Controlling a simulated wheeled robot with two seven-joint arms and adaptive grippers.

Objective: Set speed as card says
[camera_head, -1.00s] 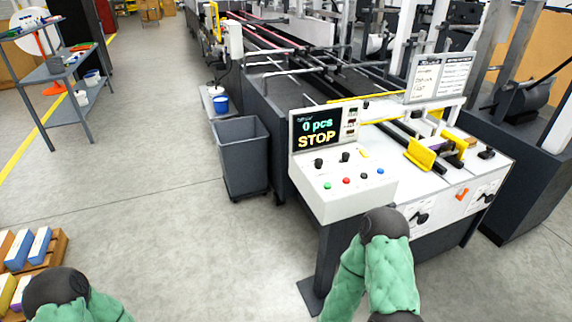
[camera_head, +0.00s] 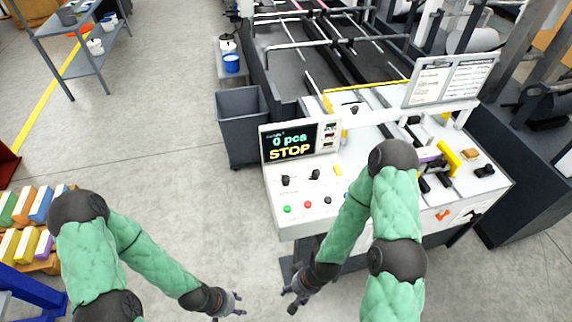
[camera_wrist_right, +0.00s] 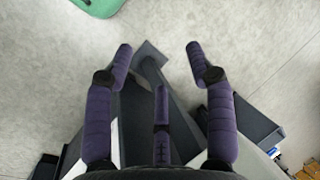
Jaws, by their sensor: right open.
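The control panel (camera_head: 300,212) is a white box at the front of the machine, with black knobs (camera_head: 285,180) and green, red, black and blue buttons. Its display (camera_head: 289,145) reads "0 pcs" and "STOP". A board with white printed cards (camera_head: 452,80) stands on the machine at the right; its text is too small to read. My right gripper (camera_head: 291,299) is low in front of the panel, apart from it. In the right wrist view its fingers (camera_wrist_right: 160,75) are spread and empty over the floor. My left gripper (camera_head: 238,304) is low over the floor, left of the right one.
A grey bin (camera_head: 241,123) stands left of the machine. A shelf rack (camera_head: 75,50) is at the far left. A pallet with coloured boxes (camera_head: 25,225) is at the left, by a blue frame (camera_head: 30,290). The floor between pallet and machine is clear.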

